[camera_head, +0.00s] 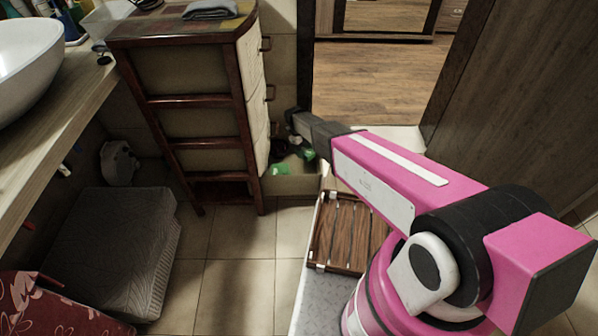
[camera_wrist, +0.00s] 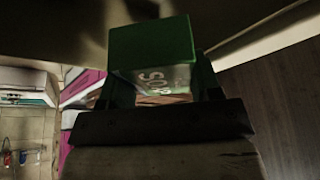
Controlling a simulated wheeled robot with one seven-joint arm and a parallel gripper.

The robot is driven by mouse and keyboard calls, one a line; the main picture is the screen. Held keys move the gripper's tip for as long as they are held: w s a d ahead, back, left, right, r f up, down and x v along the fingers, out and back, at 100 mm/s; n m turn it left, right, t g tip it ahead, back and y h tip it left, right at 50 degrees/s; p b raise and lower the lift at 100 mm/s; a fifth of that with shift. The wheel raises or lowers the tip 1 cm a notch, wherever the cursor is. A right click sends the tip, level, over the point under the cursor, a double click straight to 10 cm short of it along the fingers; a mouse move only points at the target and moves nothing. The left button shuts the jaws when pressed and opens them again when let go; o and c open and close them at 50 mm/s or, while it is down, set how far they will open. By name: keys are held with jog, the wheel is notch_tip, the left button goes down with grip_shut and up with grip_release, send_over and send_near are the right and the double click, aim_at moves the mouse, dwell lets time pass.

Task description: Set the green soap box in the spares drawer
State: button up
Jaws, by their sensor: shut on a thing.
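The green soap box (camera_wrist: 150,42), with pale lettering on one side, is between the fingers of my gripper (camera_wrist: 155,85) in the wrist view. My gripper is shut on it. In the head view my arm reaches over the open bottom drawer (camera_head: 292,186) of the tall chest, and the gripper end is small and partly hidden by my arm. Two green patches show in or above that drawer, one at its left (camera_head: 280,170) and one farther back (camera_head: 306,153). I cannot tell for certain which is the held box, or whether it touches the drawer.
The chest (camera_head: 198,123) has closed drawers above the open one, and a folded dark cloth (camera_head: 210,9) on top. A slatted wooden rack (camera_head: 346,235) lies in front of the drawer. Tiled floor between is clear.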

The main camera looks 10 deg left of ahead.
notch_tip(320, 180, down, 17)
jog(key=shift+r, duration=0.1)
dwell(0.4)
jog(key=o, duration=1)
jog(key=shift+o, duration=0.2)
jog(key=v, duration=1.2)
jog(key=shift+d, duration=0.1)
